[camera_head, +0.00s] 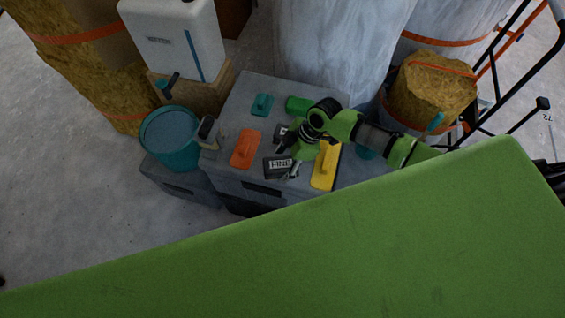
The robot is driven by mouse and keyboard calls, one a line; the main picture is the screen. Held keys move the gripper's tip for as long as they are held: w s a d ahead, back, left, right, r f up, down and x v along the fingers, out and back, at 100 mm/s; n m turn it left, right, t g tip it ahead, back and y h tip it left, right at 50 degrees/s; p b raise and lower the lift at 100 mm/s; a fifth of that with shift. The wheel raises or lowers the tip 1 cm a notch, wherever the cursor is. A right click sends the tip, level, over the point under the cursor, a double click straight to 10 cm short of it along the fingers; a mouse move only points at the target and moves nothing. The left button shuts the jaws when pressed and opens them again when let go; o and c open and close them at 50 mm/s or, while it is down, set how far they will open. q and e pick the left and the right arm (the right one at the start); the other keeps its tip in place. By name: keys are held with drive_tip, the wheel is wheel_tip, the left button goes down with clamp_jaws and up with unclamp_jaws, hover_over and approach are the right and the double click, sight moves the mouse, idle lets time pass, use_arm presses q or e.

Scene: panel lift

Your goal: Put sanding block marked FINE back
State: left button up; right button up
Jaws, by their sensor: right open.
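The sanding block marked FINE (277,168) is a dark block with a light label. It lies on top of the grey toolbox (226,131), near its front edge. My right gripper (289,160) is open and reaches down just above and beside the block, its fingers partly covering the block's right side. I cannot tell whether the fingers touch it. Another dark block (281,132) shows partly behind my right gripper. My left gripper is not in view.
An orange float (243,151), a yellow float (322,174), a teal float (261,104) and a green cylinder (297,105) surround the block. A teal bucket (172,152) stands to the left. A large green panel (330,250) fills the foreground.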

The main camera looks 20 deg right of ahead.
drive_tip(key=w+v, duration=0.1)
drive_tip(key=v, duration=1)
drive_tip(key=shift+s, duration=0.5)
